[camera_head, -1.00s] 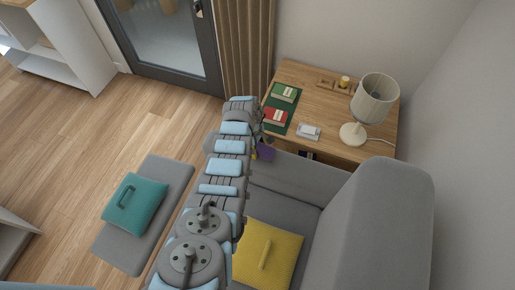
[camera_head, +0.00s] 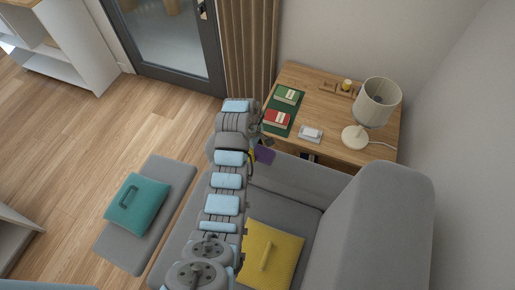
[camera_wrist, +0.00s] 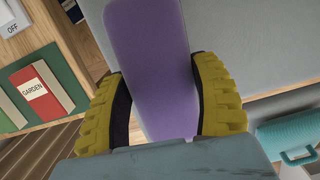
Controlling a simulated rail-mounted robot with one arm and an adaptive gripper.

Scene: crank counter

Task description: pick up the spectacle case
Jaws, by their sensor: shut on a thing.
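The spectacle case is a long purple case (camera_wrist: 155,60) with rounded corners. In the wrist view it stands between the two yellow-padded fingers of my gripper (camera_wrist: 168,110), which is shut on it. Its near end is hidden behind the grey gripper body. In the head view the purple case (camera_head: 264,154) shows at the end of my arm, beside the near left corner of the wooden table and over the edge of the grey sofa. My gripper in the head view is mostly hidden behind my arm.
The wooden table (camera_head: 325,105) holds a green book (camera_head: 288,95), a red book (camera_head: 277,118), a small white switch box (camera_head: 311,133) and a lamp (camera_head: 376,103). A yellow cushion (camera_head: 268,256) lies on the sofa (camera_head: 392,225). A teal cushion (camera_head: 137,203) lies on a grey bench.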

